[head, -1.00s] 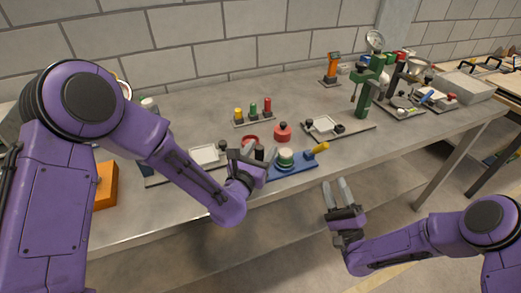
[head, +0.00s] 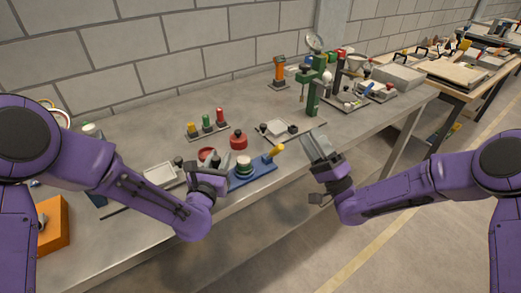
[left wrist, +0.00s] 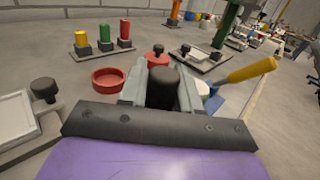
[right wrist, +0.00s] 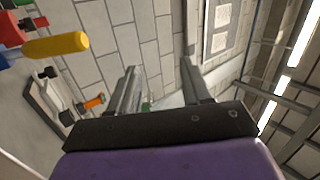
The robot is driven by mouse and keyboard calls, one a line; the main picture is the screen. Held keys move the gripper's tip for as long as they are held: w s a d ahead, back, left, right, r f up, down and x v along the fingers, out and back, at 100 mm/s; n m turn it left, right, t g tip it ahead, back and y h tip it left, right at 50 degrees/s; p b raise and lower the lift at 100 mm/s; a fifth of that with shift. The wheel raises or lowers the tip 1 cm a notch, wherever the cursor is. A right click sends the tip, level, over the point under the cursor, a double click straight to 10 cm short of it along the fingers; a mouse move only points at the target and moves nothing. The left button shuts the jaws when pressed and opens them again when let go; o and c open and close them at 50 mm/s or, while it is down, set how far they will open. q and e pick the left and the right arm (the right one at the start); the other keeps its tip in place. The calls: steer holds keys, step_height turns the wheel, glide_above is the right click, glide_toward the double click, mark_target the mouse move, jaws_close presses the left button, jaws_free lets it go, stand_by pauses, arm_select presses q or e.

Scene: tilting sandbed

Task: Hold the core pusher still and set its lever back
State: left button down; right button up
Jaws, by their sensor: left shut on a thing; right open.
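The core pusher has a blue base (head: 252,174) at the table's front edge, a pale round piece with green (head: 244,163) on it, and a lever with a yellow handle (head: 277,150) pointing right and away. The handle also shows in the left wrist view (left wrist: 250,70) and at the left of the right wrist view (right wrist: 55,45). My left gripper (head: 208,166) is shut on a black knob (left wrist: 162,88) at the pusher's left end. Its fingers and wrist hide part of the base. My right gripper (head: 315,142) is open and empty, to the right of the handle and apart from it.
A red dish (left wrist: 108,77) and a red knobbed piece (head: 238,140) lie close behind the pusher. A tray with a white plate (head: 275,130) stands behind the lever. A rack of coloured pegs (head: 206,124) is farther back. Free space lies in front of the table edge.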

steer(key=r+n+g, duration=0.1)
steer(key=n+g, duration=0.1)
steer(key=n, duration=0.4)
steer(key=n+g+h, duration=0.4)
steer(key=n, duration=0.8)
glide_toward(273, 152)
steer(key=x, duration=1.1)
steer(key=shift+w+d+f, duration=0.1)
steer(key=shift+w, duration=0.45)
jaws_close()
